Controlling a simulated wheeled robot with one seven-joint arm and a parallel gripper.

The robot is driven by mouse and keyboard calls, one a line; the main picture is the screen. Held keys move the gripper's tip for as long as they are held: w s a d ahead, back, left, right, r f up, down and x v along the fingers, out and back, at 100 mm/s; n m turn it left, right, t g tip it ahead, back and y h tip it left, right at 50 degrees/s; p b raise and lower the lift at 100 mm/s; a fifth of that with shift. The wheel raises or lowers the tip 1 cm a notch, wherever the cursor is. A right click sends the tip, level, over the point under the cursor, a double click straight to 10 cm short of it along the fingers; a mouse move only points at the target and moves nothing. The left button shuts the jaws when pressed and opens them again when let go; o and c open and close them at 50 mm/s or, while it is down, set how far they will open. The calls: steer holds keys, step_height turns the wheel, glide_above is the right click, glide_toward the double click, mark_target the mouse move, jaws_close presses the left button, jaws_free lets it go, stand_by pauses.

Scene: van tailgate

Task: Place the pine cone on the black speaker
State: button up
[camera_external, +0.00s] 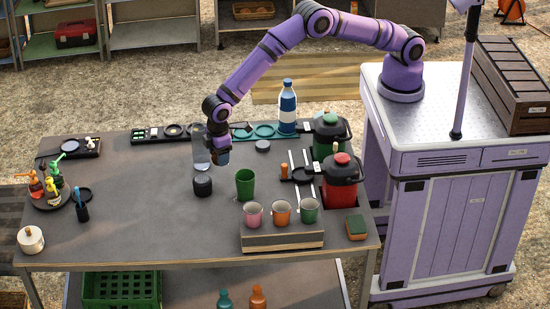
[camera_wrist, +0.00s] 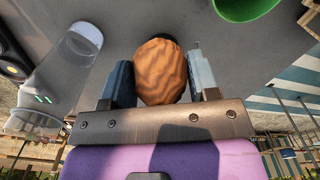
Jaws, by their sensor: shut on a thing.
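My gripper (camera_external: 219,158) is shut on the brown, ridged pine cone (camera_wrist: 160,72), which sits between the two fingers in the wrist view (camera_wrist: 159,62). In the external view the gripper hangs above the table, and the pine cone is mostly hidden by the fingers. The black speaker (camera_external: 203,187), a short dark cylinder, stands on the table just below and left of the gripper in the picture. In the wrist view a dark edge shows behind the pine cone; I cannot tell for sure that it is the speaker.
A clear bottle (camera_external: 201,150) stands close to the gripper's left; it also shows in the wrist view (camera_wrist: 62,70). A green cup (camera_external: 245,184) stands to the right. A box with several cups (camera_external: 282,238) is at the front. The left-middle tabletop (camera_external: 140,210) is clear.

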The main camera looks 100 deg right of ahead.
glide_above(202, 179)
steer(key=shift+f, duration=0.3)
steer(key=shift+f, duration=1.75)
steer(key=shift+f, duration=0.15)
steer(key=o, duration=0.9)
step_height(202, 179, up, 12)
steer(key=shift+r, duration=0.2)
